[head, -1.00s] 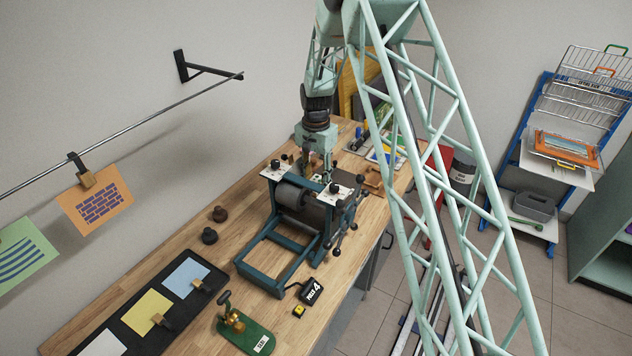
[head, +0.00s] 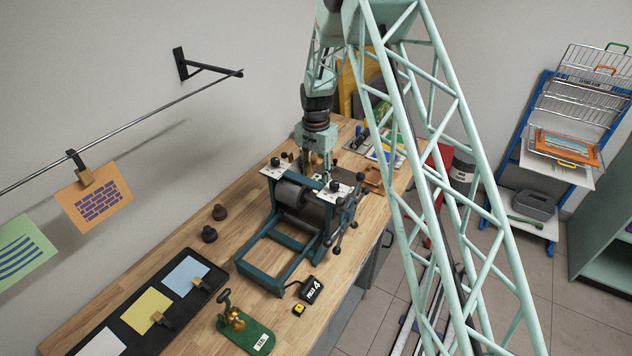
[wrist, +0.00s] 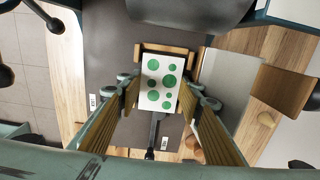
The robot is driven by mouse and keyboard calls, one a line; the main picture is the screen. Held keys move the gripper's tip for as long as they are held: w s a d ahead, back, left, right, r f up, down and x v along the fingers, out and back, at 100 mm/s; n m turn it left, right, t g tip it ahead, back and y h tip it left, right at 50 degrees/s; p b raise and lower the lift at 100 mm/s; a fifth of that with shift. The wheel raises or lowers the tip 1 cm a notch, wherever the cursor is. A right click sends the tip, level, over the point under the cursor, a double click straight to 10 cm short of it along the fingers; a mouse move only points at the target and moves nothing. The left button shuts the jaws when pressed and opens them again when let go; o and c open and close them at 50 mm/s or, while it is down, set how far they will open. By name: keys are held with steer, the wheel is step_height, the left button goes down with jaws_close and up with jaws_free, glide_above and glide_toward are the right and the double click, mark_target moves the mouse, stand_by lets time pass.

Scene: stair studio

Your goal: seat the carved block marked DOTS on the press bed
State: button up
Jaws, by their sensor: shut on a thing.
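In the wrist view, the block marked with green dots (wrist: 159,80) shows its white face between the two fingers of my gripper (wrist: 160,88). The fingers are shut on its sides, and a wooden edge shows at its far end. A dark grey flat surface (wrist: 112,50), which looks like the press bed, lies beneath and to the left. I cannot tell the gap between block and surface. In the head view, my gripper (head: 312,166) is just behind the press roller (head: 291,195), and the block is hard to make out there.
The press's end plates and handles (head: 345,218) stand close in front of my gripper. A tray with coloured cards (head: 152,305) and a green stand (head: 252,336) are at the front. Dark knobs (head: 209,234) sit left of the press. Bare bench lies between them.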

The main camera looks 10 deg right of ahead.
steer(key=o, duration=0.9)
steer(key=shift+r, duration=0.1)
steer(key=shift+w+r, duration=0.15)
steer(key=shift+r, duration=0.05)
steer(key=shift+r+p, duration=0.4)
steer(key=shift+r, duration=0.85)
steer(key=shift+r+p, duration=0.7)
steer(key=shift+r, duration=1.75)
steer(key=shift+s+r, duration=0.1)
steer(key=shift+s, duration=0.1)
